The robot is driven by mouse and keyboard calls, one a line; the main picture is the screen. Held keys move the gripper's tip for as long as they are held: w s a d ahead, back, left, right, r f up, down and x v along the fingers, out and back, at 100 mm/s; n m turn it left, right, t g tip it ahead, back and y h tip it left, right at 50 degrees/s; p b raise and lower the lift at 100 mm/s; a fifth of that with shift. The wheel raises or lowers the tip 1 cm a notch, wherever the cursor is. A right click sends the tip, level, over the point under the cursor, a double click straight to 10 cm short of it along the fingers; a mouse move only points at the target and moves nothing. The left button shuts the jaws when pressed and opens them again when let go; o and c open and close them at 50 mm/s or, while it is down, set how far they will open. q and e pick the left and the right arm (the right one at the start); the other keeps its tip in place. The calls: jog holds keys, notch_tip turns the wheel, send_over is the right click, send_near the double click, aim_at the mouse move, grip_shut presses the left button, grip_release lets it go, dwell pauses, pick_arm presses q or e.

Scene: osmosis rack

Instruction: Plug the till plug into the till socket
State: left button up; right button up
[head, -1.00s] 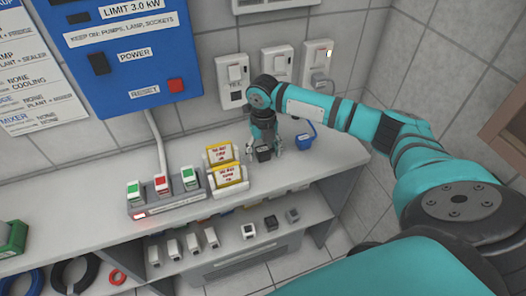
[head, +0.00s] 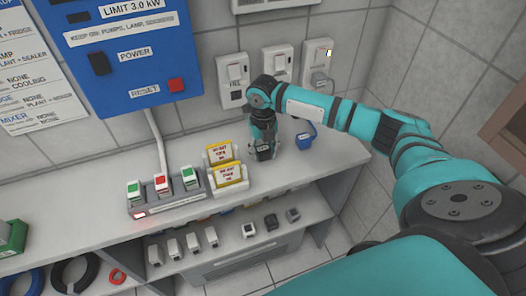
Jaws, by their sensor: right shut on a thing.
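My right gripper (head: 263,154) points down above the white counter, below the wall sockets. It is shut on a small dark plug-like block (head: 264,153) at the counter top; its marking is too small to read, so I cannot tell for sure that it is the till plug. A white wall socket (head: 234,92) with a switch and a small label sits just left of my right wrist; the label is not clearly legible. A second socket (head: 277,62) is partly behind my arm. A third socket (head: 318,66) has a lit switch and a grey plug in it. My left gripper is out of view.
A blue item (head: 304,139) lies on the counter right of the gripper. Several plugs (head: 193,243) stand on the shelf below. A blue panel (head: 131,60) hangs on the wall.

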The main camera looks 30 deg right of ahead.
aim_at(260, 151)
notch_tip(260, 151, up, 10)
jog(key=shift+b, duration=0.55)
jog(key=shift+a, duration=0.1)
jog(key=shift+s+a+r+m, duration=0.15)
jog(key=shift+a+m, duration=0.15)
jog(key=shift+m, duration=0.25)
jog(key=shift+a+r+m, duration=0.15)
jog(key=shift+a+m, duration=0.1)
jog(key=shift+m, duration=0.3)
jog(key=s+a+r+m, duration=0.3)
jog(key=s+a+m, duration=0.2)
jog(key=m, duration=1)
jog(key=s+a+r+m, duration=0.3)
jog(key=s+a+m, duration=0.2)
jog(key=m, duration=1.1)
jog(key=shift+s+a, duration=0.25)
jog(key=shift+a, duration=0.85)
